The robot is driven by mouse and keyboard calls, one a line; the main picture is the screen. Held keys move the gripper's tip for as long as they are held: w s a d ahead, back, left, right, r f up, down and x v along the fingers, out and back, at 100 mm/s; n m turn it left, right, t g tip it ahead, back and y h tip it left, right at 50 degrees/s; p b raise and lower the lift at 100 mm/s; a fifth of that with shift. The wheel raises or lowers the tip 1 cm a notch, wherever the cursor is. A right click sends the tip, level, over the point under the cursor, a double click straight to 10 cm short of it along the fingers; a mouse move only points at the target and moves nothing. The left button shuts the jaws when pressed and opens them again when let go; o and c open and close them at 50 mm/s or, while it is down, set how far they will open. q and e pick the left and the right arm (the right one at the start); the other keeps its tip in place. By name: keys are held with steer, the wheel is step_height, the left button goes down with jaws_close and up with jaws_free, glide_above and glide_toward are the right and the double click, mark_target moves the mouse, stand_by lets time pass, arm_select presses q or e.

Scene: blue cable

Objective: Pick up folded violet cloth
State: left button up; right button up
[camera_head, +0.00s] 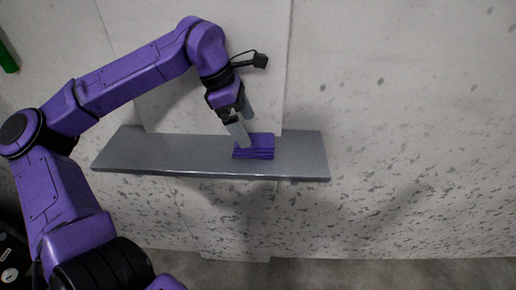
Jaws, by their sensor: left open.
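The folded violet cloth (262,147) lies as a small layered stack on a grey shelf (180,153), a little right of the shelf's middle. My left gripper (246,131) reaches down from above at the cloth's upper left. Its two grey fingers are apart. The nearer finger overlaps the cloth's left edge in the picture; I cannot tell whether it touches. The farther finger ends just above the cloth's back edge. Nothing is seen held between the fingers. My right gripper is not in view.
The grey shelf runs along a speckled concrete wall (410,130), with bare surface left and right of the cloth. A green object (7,58) shows at the upper left edge. Grey floor (330,273) lies below.

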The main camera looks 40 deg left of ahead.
mark_target(253, 139)
arm_select(q)
steer(key=shift+x, duration=2.75)
steer(key=shift+d, duration=0.1)
steer(key=c, duration=1)
steer(key=shift+c, duration=0.2)
